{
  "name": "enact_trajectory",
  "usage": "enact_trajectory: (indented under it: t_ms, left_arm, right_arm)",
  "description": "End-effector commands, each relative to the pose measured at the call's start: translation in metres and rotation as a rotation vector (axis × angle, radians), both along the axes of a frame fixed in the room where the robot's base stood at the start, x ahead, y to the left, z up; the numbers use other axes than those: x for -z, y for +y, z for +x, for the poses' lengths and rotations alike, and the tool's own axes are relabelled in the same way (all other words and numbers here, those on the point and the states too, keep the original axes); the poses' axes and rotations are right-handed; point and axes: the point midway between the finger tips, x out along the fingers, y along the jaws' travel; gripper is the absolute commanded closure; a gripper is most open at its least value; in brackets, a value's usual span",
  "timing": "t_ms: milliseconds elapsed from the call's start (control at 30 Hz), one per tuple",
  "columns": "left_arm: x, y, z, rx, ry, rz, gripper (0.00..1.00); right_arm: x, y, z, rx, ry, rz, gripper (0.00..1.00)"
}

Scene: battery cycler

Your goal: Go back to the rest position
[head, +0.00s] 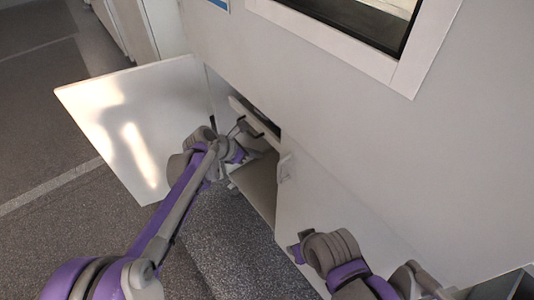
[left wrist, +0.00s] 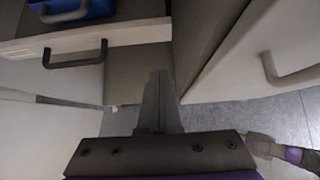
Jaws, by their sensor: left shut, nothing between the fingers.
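My left arm reaches in from the lower left of the head view. Its left gripper (head: 240,154) is at the opening of a low white cabinet, in front of its inside. In the left wrist view the left gripper (left wrist: 158,85) has its two dark fingers together, with nothing between them. My right arm is bent low at the right of the head view, in front of the closed cabinet door. Its right gripper (head: 298,252) shows only as a small part, and its fingers cannot be made out.
A white door (head: 130,125) stands open on the left. A drawer with a dark handle (left wrist: 75,57) and a blue object with a handle (left wrist: 75,10) are in the cabinet. A closed door (head: 325,210) is on the right. Grey floor (head: 60,235) lies clear at left.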

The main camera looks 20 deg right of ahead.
Motion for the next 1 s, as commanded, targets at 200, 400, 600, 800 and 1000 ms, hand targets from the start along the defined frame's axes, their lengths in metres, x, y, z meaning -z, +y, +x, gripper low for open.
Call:
enact_trajectory:
  t_ms: [200, 400, 600, 800, 1000]
  left_arm:
    - [-0.023, 0.022, -0.007, -0.001, 0.001, 0.001, 1.00]
    - [-0.027, 0.027, -0.009, 0.000, 0.000, 0.001, 1.00]
    - [-0.030, 0.036, -0.013, 0.023, -0.029, 0.024, 1.00]
    - [-0.046, 0.100, -0.053, 0.220, -0.253, 0.214, 1.00]
    - [-0.052, 0.184, -0.122, 0.558, -0.518, 0.506, 1.00]
  right_arm:
    - [-0.006, 0.000, 0.000, 0.000, -0.002, 0.000, 0.54]
    - [-0.007, 0.000, 0.000, 0.000, -0.003, 0.000, 0.54]
    - [-0.007, 0.000, 0.000, 0.000, -0.003, 0.000, 0.54]
    - [-0.007, 0.000, 0.000, 0.000, -0.003, 0.000, 0.54]
    - [-0.007, 0.000, -0.001, 0.000, -0.003, 0.000, 0.54]
